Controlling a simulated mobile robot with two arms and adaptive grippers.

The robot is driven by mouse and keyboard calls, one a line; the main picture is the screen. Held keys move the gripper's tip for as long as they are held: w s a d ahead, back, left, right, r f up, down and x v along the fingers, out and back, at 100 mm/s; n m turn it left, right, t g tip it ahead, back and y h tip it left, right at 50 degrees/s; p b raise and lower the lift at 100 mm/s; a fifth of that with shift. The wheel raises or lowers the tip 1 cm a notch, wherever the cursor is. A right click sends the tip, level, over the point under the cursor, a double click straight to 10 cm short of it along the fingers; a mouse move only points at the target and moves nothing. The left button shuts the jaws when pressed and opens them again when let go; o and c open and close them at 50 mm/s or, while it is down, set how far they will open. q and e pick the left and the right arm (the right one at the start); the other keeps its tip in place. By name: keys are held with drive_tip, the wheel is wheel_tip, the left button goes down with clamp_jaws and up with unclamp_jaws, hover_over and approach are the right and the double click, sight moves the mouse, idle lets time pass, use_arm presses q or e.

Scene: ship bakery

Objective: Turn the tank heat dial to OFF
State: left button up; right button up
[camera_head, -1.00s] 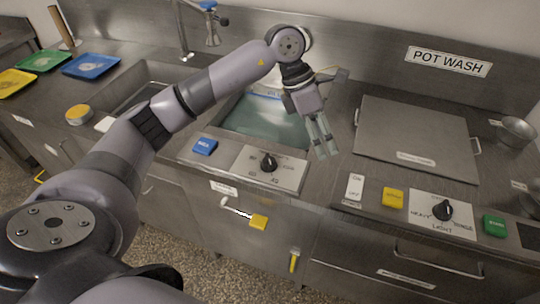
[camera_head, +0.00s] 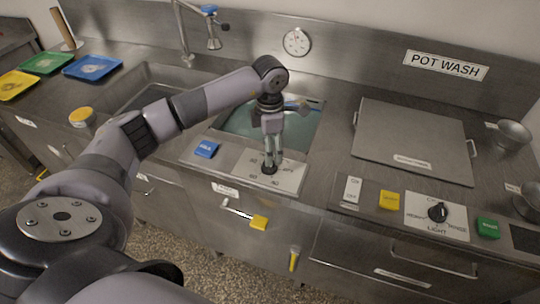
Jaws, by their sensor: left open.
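The tank heat dial (camera_head: 269,169) is a black knob on a white plate (camera_head: 288,178) with printed marks, set in the counter in front of the water-filled tank (camera_head: 240,123). My left gripper (camera_head: 271,160) points down right over the dial, its fingertips at the knob's top. The fingers are open and partly cover the knob and its marks, so the dial's setting cannot be read. I cannot tell whether the fingers touch the knob. My right gripper is out of view.
A blue button (camera_head: 206,149) sits left of the plate. A white switch (camera_head: 352,189), a yellow button (camera_head: 389,200), another black dial (camera_head: 438,211) and a green button (camera_head: 488,228) line the right. A round gauge (camera_head: 297,42) is behind.

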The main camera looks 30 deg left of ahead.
sight(271, 170)
use_arm(q)
drive_tip(key=shift+f+p, duration=0.5)
drive_tip(key=shift+f, duration=2.2)
drive_tip(key=shift+c, duration=0.5)
drive_tip(key=c, duration=1.1)
